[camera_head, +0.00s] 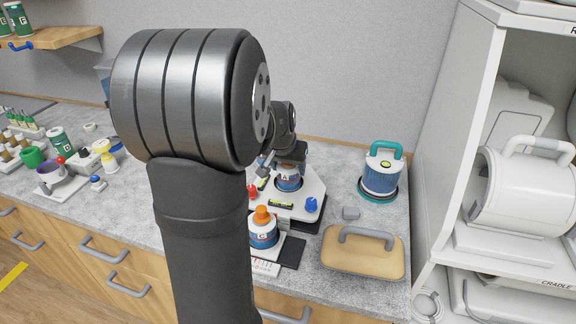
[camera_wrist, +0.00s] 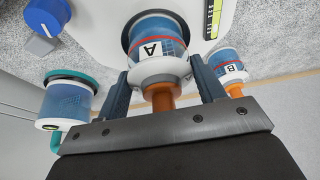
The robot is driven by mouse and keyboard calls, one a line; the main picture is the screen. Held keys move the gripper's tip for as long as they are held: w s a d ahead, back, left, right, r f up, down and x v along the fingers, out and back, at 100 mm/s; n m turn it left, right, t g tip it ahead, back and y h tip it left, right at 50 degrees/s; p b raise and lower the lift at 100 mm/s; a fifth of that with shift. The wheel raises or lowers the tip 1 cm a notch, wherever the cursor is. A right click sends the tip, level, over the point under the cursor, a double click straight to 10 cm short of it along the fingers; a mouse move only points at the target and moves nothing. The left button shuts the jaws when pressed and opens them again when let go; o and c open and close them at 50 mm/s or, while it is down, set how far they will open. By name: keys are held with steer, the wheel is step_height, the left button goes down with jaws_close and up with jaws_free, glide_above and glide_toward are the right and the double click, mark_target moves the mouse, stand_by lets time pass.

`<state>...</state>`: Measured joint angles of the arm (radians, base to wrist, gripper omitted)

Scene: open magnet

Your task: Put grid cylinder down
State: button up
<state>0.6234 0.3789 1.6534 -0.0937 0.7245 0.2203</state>
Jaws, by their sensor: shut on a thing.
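My gripper (camera_wrist: 160,70) is shut on the grid cylinder (camera_wrist: 156,42), which is blue with a grid pattern, a red line, a white collar, an orange knob and the letter A. One finger is on each side of the collar. The cylinder's far end is at a dark round opening in a white device (camera_wrist: 93,22); I cannot tell how deep it sits. In the head view the cylinder (camera_head: 288,184) shows under my gripper (camera_head: 288,168), upright over the white device (camera_head: 285,209). My arm hides part of this area.
A similar cylinder marked B (camera_wrist: 232,68) stands close by. Another orange-topped cylinder (camera_head: 263,231) stands in front of the device. A blue knob (camera_head: 311,204), a teal-handled container (camera_head: 381,170) and a tan block with grey handle (camera_head: 362,256) are to the right. Bare counter (camera_head: 340,180) lies between.

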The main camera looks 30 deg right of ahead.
steer(key=shift+f, duration=0.2)
steer(key=o, duration=1.2)
steer(key=shift+r, duration=0.4)
steer(key=v, duration=1.1)
steer(key=shift+s+r, duration=0.15)
steer(key=shift+r, duration=0.2)
steer(key=shift+a, duration=0.1)
